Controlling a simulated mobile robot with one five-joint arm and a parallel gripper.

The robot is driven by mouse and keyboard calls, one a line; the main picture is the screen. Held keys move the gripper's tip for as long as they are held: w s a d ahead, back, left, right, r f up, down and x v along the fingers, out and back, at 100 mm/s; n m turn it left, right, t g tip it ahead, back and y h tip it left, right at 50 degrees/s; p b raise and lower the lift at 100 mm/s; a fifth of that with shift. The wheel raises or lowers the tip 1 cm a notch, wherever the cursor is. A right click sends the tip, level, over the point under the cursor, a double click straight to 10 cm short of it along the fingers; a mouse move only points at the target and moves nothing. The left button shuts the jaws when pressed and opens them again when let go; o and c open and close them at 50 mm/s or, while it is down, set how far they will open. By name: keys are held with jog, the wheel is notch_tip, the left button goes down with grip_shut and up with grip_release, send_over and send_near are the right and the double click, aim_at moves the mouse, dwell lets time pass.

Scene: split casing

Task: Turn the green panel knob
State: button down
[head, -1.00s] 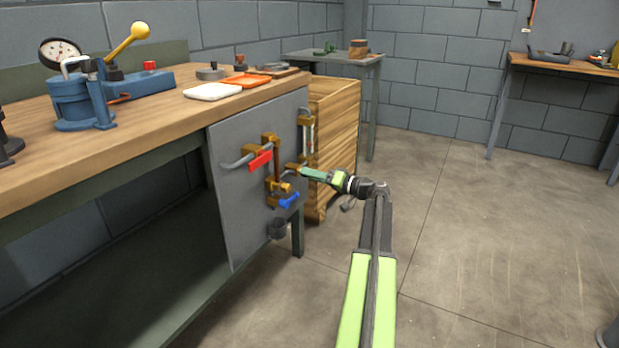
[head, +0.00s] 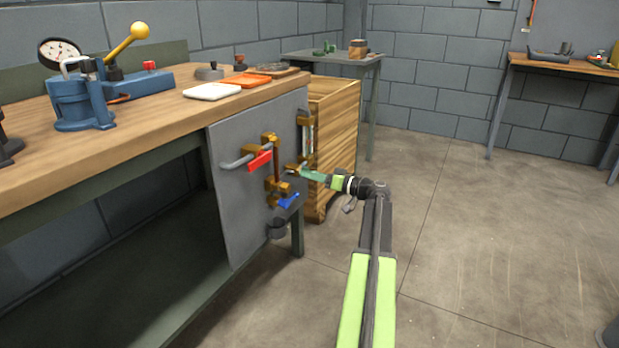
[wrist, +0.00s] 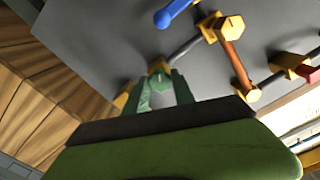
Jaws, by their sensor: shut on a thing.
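The green panel knob (wrist: 160,82) is on a brass fitting of the grey panel (head: 232,195). In the wrist view it sits between my gripper's (wrist: 165,92) two fingers. My gripper is shut on it, and the wrist view is tilted. In the head view, my gripper (head: 307,172) reaches the panel's right part from the right, and its fingers mostly hide the knob. A red lever handle (head: 260,161) is to the left on the panel. A blue lever handle (head: 289,201) is just below the gripper; it also shows in the wrist view (wrist: 172,13).
Brass fittings and pipes (head: 270,145) stand out from the panel close to my gripper. A wooden crate (head: 337,120) is right behind it. The workbench (head: 150,130) is above and left, with a blue pump (head: 85,100) on it. The floor at right is clear.

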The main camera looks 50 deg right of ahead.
jog(key=shift+a, duration=0.15)
jog(key=c, duration=1.1)
grip_release()
jog(key=shift+o, duration=0.2)
jog(key=shift+s, duration=0.1)
jog(key=v, duration=1.7)
jog(key=shift+s, duration=0.15)
